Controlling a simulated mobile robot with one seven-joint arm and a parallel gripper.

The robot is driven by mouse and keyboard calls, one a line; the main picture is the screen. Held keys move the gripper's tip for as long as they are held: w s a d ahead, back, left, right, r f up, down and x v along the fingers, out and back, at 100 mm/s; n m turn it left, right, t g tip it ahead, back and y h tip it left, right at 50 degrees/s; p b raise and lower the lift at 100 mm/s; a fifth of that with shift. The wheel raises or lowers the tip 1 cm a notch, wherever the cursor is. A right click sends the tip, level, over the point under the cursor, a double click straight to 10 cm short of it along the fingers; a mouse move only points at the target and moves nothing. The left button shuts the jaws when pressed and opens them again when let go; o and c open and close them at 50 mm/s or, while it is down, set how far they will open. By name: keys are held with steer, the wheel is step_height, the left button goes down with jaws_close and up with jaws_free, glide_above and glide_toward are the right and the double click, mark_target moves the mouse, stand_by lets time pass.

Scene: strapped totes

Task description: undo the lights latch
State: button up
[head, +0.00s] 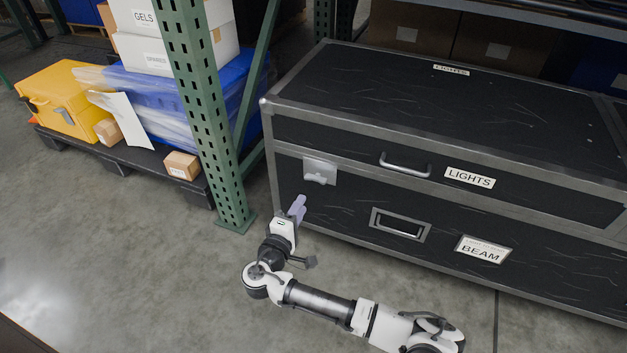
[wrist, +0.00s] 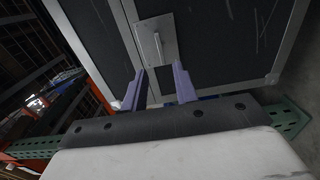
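The lights case (head: 420,100) is a large black flight case with grey metal edges and a LIGHTS label (head: 469,178). Its latch (head: 320,171) is a silver plate at the left of the front face, across the lid seam. The latch (wrist: 156,40) also shows in the wrist view, with a narrow lever on its plate. My gripper (head: 298,207) is just below and left of the latch in the head view. In the wrist view, the two purple fingers of my gripper (wrist: 158,80) stand apart with nothing between them. They point toward the latch and appear short of it.
A handle (head: 405,165) sits right of the latch, and a recessed handle (head: 400,225) and BEAM label (head: 483,249) are lower down. A green rack post (head: 205,110) stands close to the case's left. A pallet (head: 120,165) holds boxes farther left. The front floor is clear.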

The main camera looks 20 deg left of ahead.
mark_target(315, 178)
steer(key=w+b, duration=0.2)
steer(key=w, duration=0.9)
steer(key=shift+w+d, duration=0.15)
steer(key=shift+w, duration=0.05)
steer(key=shift+c, duration=0.3)
jaws_close()
